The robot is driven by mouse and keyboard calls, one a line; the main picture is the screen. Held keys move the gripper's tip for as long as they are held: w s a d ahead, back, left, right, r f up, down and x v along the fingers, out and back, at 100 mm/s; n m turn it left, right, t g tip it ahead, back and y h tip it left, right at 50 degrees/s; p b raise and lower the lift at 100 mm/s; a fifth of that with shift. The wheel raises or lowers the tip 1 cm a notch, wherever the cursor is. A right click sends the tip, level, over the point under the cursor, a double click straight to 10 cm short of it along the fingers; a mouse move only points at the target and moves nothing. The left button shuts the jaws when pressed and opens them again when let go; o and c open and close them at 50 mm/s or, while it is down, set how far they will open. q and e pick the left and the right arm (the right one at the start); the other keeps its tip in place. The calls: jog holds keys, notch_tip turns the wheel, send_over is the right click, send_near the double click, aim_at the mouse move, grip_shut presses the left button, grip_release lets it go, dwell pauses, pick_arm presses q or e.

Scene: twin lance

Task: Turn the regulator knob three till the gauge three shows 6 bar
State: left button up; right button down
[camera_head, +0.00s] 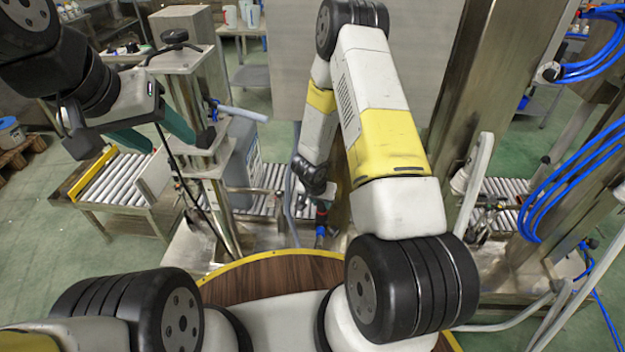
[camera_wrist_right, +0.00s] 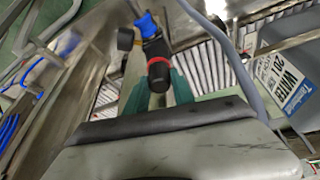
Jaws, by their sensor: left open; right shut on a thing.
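A black regulator knob (camera_wrist_right: 159,72) with a red ring and a blue fitting above it shows in the right wrist view. My right gripper (camera_wrist_right: 158,92) has its green fingers on both sides of the knob and is shut on it. In the head view my right gripper (camera_head: 312,190) is low between the conveyors, largely hidden by its own arm, with the red and blue fitting (camera_head: 321,222) just below. A dark round part (camera_wrist_right: 125,39) is beside the fitting; I cannot tell whether it is gauge three, and no reading is visible. My left gripper (camera_head: 172,145) is open and empty at the left.
A steel stand (camera_head: 190,60) with a dark handwheel is near my left gripper. A roller conveyor (camera_head: 118,180) is at the left. A grey-blue canister (camera_head: 243,150) stands behind the stand; its water label (camera_wrist_right: 285,85) shows in the wrist view. Blue hoses (camera_head: 570,170) hang at the right.

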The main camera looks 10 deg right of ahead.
jog(key=m, duration=0.2)
jog(key=w+m+g+h, duration=0.1)
jog(key=m, duration=0.2)
jog(key=shift+a+r, duration=0.15)
jog(key=shift+m, duration=0.3)
dwell(0.3)
jog(key=c, duration=1.1)
grip_release()
jog(key=shift+o, duration=0.2)
jog(key=shift+s, duration=0.1)
jog(key=v, duration=0.7)
jog(key=shift+a+r, duration=0.3)
jog(key=shift+r, duration=0.05)
